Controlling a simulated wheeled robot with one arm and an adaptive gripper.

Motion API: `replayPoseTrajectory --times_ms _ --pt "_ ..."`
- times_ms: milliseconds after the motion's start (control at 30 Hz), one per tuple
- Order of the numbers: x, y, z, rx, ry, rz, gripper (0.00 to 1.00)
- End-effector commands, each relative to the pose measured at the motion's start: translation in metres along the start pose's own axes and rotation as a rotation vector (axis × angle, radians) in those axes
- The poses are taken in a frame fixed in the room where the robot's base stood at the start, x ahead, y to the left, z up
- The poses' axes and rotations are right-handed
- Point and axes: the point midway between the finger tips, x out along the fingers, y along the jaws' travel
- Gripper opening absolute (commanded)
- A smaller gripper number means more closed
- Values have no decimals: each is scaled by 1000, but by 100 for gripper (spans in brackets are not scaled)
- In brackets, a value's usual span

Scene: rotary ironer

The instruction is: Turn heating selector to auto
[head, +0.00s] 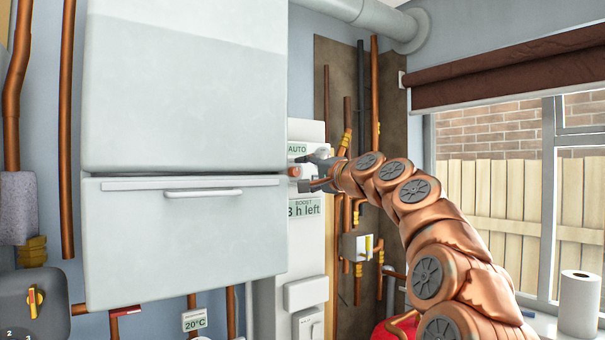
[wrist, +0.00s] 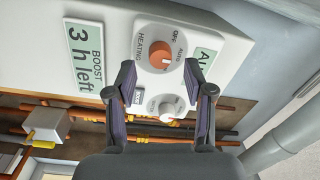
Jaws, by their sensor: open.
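The heating selector (wrist: 160,55) is an orange knob on a white round dial, marked HEATING, OFF and AUTO, on a white control panel (wrist: 115,20). I cannot tell for sure which mark it points at. In the head view a bit of orange (head: 294,171) shows beside the gripper. My gripper (wrist: 159,70) is open, its two fingertips either side of the lower part of the dial. I cannot tell whether they touch it. In the head view my gripper (head: 312,172) is at the panel's front, partly covering it.
A green AUTO label (head: 297,149) and a label reading BOOST 3 h left (head: 304,208) are on the panel. A second, smaller dial (wrist: 167,108) lies between my fingers in the wrist view. A large white cabinet (head: 185,90) stands left; copper pipes (head: 375,90) run right.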

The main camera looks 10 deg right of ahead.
Motion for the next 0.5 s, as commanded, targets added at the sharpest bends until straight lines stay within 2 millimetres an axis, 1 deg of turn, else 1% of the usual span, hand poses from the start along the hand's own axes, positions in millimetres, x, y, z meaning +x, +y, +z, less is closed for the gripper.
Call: replayPoseTrajectory --times_ms 33,500 --pt "-6 -2 0 0 -1 -3 53" --pt "-48 0 0 0 -1 0 53"
